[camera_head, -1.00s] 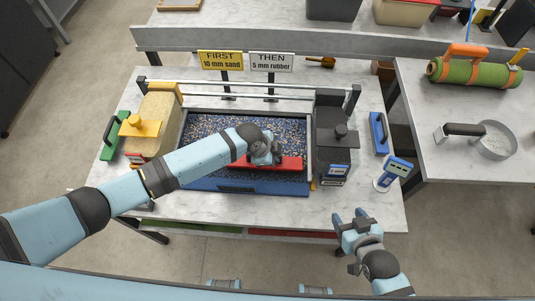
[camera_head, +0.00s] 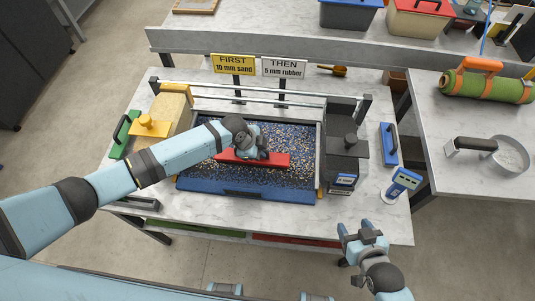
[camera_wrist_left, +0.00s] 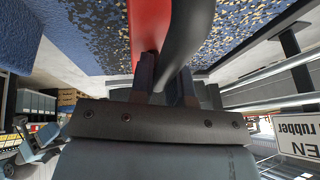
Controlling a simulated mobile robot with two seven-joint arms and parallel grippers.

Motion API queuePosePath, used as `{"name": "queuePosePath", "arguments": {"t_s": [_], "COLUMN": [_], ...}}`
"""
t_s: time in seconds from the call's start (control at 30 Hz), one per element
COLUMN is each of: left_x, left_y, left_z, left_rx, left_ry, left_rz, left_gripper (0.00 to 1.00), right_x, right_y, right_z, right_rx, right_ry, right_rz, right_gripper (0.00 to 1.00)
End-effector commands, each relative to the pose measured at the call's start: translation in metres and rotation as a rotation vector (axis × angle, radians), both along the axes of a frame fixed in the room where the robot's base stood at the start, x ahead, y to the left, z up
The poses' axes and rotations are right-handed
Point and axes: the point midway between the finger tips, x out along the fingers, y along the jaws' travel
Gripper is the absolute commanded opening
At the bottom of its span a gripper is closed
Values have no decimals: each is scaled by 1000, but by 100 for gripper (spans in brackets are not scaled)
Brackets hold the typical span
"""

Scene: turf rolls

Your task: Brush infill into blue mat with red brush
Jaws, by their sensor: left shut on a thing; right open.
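The red brush (camera_head: 252,160) lies across the blue mat (camera_head: 245,187). My left gripper (camera_head: 258,150) is shut on its dark handle, which also shows in the left wrist view (camera_wrist_left: 187,35) beside the red brush body (camera_wrist_left: 149,25). The mat's upper part is covered with dark, tan and blue speckled infill (camera_head: 290,135). Its near edge is mostly bare blue, with scattered grains just in front of the brush. My right gripper (camera_head: 363,232) is open and empty off the table's front right edge.
A sand hopper (camera_head: 172,108) with a yellow knob stands left of the mat, and a dark hopper (camera_head: 343,145) stands right. Yellow FIRST (camera_head: 233,64) and white THEN (camera_head: 284,68) signs stand behind. A blue gauge (camera_head: 403,182) sits at right.

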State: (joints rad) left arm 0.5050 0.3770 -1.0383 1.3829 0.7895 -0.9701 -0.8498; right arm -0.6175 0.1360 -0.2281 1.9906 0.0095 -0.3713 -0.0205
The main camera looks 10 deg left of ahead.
Motion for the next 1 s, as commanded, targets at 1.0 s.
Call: {"name": "queuePosePath", "arguments": {"t_s": [1.0], "left_x": [42], "left_y": [88], "left_z": [0], "left_rx": [0], "left_ry": [-1], "left_rz": [0], "left_gripper": [0], "right_x": [0], "right_y": [0], "right_z": [-22], "right_rx": [0], "right_ry": [1], "right_rz": [0], "right_gripper": [61]}}
